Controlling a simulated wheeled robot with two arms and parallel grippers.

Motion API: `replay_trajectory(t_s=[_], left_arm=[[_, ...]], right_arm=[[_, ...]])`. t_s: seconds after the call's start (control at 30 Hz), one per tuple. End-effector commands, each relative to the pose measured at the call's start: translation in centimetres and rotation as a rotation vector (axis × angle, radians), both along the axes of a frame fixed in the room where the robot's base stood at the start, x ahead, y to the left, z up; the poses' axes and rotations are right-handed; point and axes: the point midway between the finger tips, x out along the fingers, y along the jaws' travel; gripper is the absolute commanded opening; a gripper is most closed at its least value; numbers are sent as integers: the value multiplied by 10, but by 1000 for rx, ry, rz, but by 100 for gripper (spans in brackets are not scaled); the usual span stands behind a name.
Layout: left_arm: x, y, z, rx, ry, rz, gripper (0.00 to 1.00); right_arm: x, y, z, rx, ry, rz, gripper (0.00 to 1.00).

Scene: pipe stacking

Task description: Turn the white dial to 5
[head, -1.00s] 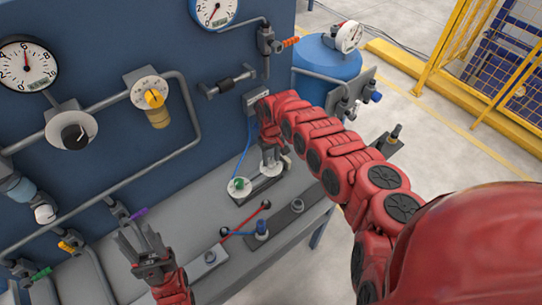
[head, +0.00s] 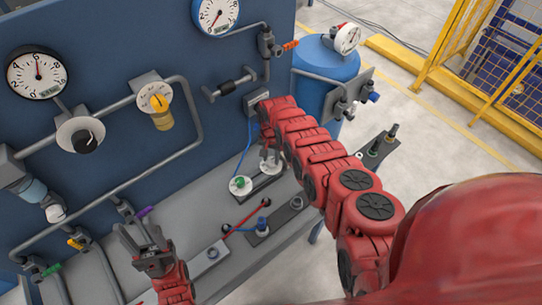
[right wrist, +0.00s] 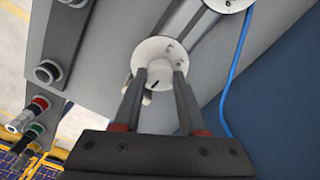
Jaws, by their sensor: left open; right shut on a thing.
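The white dial (right wrist: 160,52) shows in the right wrist view as a round white plate with small dark marks. Its white knob (right wrist: 153,72) has a dark line facing my gripper. My right gripper (right wrist: 155,80) is shut on this knob, with one finger on each side. In the head view the right gripper (head: 270,158) is above the grey bench, and its hand mostly hides the dial. My left gripper (head: 142,238) is open and empty at the lower left, above the bench front and away from the dial.
A green knob on a white plate (head: 240,185) is just left of the right gripper. A blue tank (head: 325,75) stands behind.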

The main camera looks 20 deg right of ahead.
Motion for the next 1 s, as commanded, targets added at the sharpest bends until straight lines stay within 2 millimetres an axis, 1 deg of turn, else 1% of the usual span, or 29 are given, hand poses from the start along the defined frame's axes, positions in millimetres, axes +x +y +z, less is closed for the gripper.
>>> replay_trajectory(t_s=[0.03, 0.3, 0.77, 0.8, 0.93, 0.97, 1.0], left_arm=[[0, 0, 2, 0, 0, 0, 49], [0, 0, 3, 0, 0, 0, 49], [0, 0, 3, 0, 0, 0, 49], [0, 0, 3, 0, 0, 0, 49], [0, 0, 3, 0, 0, 0, 49], [0, 0, 3, 0, 0, 0, 49], [0, 0, 3, 0, 0, 0, 49]], right_arm=[[3, 1, 2, 0, -9, -19, 0], [1, 0, 1, -1, -4, -92, 0], [2, -1, 1, -1, -4, -106, 0], [2, -1, 1, -1, -4, -106, 44], [1, 0, 1, -1, -4, -105, 68], [1, 0, 1, -1, -4, -105, 71], [1, 0, 1, 0, -3, -105, 71]])
